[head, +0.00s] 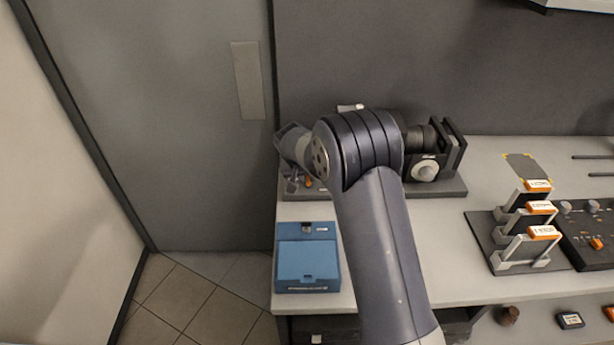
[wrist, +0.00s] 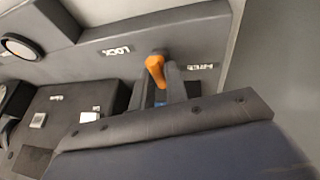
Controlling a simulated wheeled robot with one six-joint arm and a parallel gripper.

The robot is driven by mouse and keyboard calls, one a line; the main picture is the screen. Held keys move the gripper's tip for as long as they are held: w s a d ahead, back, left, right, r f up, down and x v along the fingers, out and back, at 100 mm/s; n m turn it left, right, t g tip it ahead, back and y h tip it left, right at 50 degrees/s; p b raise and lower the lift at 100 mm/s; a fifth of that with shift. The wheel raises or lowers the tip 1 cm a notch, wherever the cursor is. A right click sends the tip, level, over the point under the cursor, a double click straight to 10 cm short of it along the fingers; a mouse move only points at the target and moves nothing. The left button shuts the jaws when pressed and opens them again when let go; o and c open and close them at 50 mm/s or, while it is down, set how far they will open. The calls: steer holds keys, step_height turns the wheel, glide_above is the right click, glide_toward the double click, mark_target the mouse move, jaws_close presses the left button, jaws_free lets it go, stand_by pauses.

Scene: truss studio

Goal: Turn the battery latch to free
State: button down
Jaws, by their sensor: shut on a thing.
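The orange latch (wrist: 155,68) stands out from a dark grey panel in the wrist view. It sits between the white LOCK label (wrist: 116,50) on its left and the FREE label (wrist: 203,66) on its right, pointing fully at neither that I can tell. My gripper (wrist: 160,82) is shut on the latch, with its narrow dark fingers on both sides and the orange end showing above. The latch's lower part is hidden between the fingers. In the head view my arm covers most of the latch area.
A dark camera-like unit (head: 424,167) stands on a base to the right of my arm. A blue case (head: 307,260) lies at the bench's left front. A rack with orange-topped blocks (head: 540,208) stands right. Bare bench (head: 450,225) lies between. A grey wall is behind.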

steer(key=shift+n, duration=0.3)
steer(key=n+y+b, duration=0.1)
steer(key=n+y, duration=0.1)
steer(key=n, duration=0.3)
steer(key=shift+s+d+b, duration=0.1)
steer(key=shift+d+b, duration=0.05)
steer(key=shift+b, duration=0.15)
steer(key=n+y+b, duration=0.1)
steer(key=n+y, duration=0.1)
steer(key=n, duration=0.1)
steer(key=shift+f+b, duration=0.15)
steer(key=shift+b, duration=0.25)
steer(key=n+b, duration=0.2)
steer(key=n+y+b, duration=0.1)
steer(key=n+b, duration=0.1)
steer(key=n, duration=0.1)
steer(key=shift+d+g+y, duration=0.1)
steer(key=shift+g+y, duration=0.2)
steer(key=shift+g, duration=0.1)
steer(key=shift+n+g+y+b, duration=0.25)
steer(key=shift+n+g+b, duration=0.25)
steer(key=shift+n, duration=0.6)
steer(key=shift+n+g+y+b, duration=0.3)
steer(key=shift+n+b, duration=0.25)
steer(key=shift+n, duration=0.55)
steer(key=c, duration=1.4)
jaws_free()
steer(key=shift+d+r, duration=0.1)
steer(key=shift+r, duration=0.15)
